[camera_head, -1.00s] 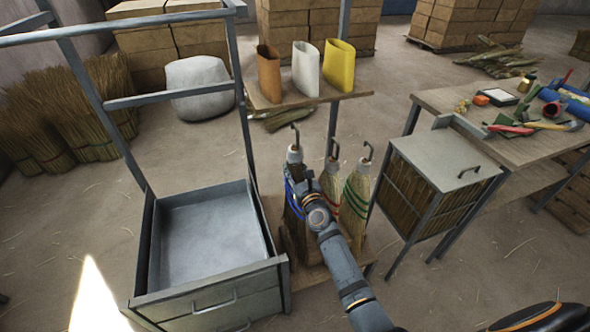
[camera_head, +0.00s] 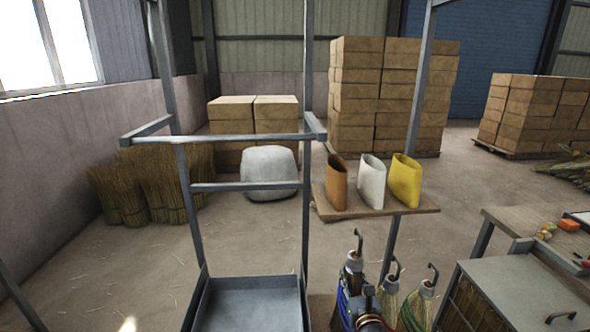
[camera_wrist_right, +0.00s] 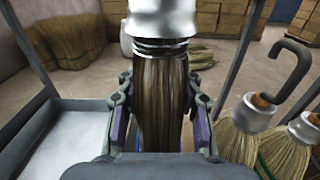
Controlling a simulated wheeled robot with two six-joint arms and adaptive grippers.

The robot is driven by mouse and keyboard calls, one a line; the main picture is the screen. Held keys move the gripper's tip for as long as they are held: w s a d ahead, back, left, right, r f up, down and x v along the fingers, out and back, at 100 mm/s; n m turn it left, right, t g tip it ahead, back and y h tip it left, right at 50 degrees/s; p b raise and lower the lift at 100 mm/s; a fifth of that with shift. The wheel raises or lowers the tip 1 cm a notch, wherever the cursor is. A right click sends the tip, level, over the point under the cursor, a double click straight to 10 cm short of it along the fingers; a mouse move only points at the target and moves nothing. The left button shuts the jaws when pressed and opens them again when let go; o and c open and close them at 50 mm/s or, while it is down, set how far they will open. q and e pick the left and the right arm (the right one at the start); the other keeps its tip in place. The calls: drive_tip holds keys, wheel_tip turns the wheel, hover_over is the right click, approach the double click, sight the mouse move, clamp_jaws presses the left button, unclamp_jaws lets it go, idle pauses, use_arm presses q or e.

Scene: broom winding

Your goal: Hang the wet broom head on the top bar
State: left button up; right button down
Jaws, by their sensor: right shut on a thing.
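A dark-bristled broom head (camera_head: 354,264) with a pale metal collar and a hook on top stands upright at the bottom of the head view. My right gripper (camera_head: 364,304) is shut around its bristles just below the collar, as the right wrist view (camera_wrist_right: 160,108) shows; its hook is out of that view. A grey metal rack stands to the left, with an upper crossbar (camera_head: 225,139) and a lower crossbar (camera_head: 245,186). The broom head is right of the rack and below both bars. Its lower end is hidden. My left gripper is not in view.
Two paler hooked broom heads (camera_head: 391,288) (camera_head: 420,300) stand close to the right. A shelf (camera_head: 400,211) with brown, white and yellow sleeves is behind. A grey tray (camera_head: 250,305) sits under the rack. A lidded cage (camera_head: 530,285) and a workbench are at right.

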drive_tip(key=s+r, duration=0.1)
drive_tip(key=s, duration=1.2)
drive_tip(key=shift+s+a+h, duration=0.25)
drive_tip(key=shift+s+h, duration=0.05)
drive_tip(key=shift+d, duration=0.1)
